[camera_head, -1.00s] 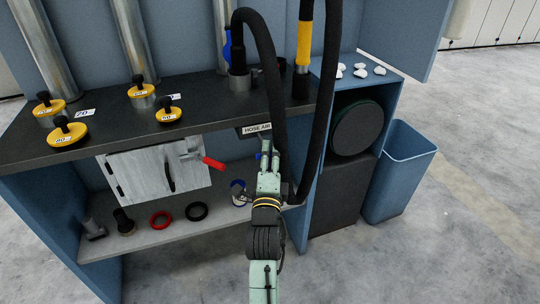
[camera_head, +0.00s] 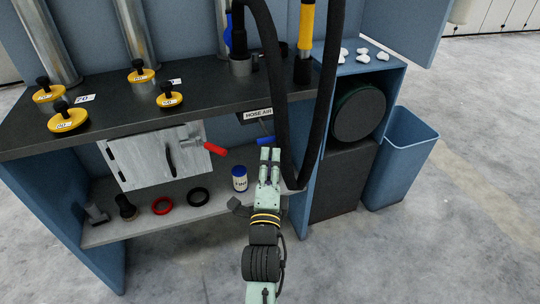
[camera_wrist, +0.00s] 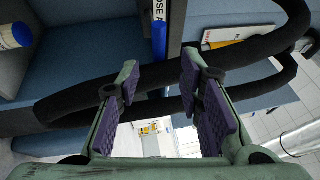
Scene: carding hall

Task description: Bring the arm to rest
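My gripper (camera_head: 270,153) is in front of the bench, near the black hose (camera_head: 278,100). In the wrist view its two purple-padded fingers (camera_wrist: 160,72) stand apart with nothing between them. A blue handle (camera_head: 265,141) under the HOSE AIR label (camera_head: 257,115) shows just beyond the fingertips. It also shows in the wrist view (camera_wrist: 159,42), beyond the gap between the fingers. The hose crosses behind the fingers in the wrist view (camera_wrist: 75,105); I cannot tell whether they touch it.
Yellow knobbed discs (camera_head: 68,119) lie on the black worktop (camera_head: 205,107). A blue bin (camera_head: 402,160) stands right. Floor in front is clear.

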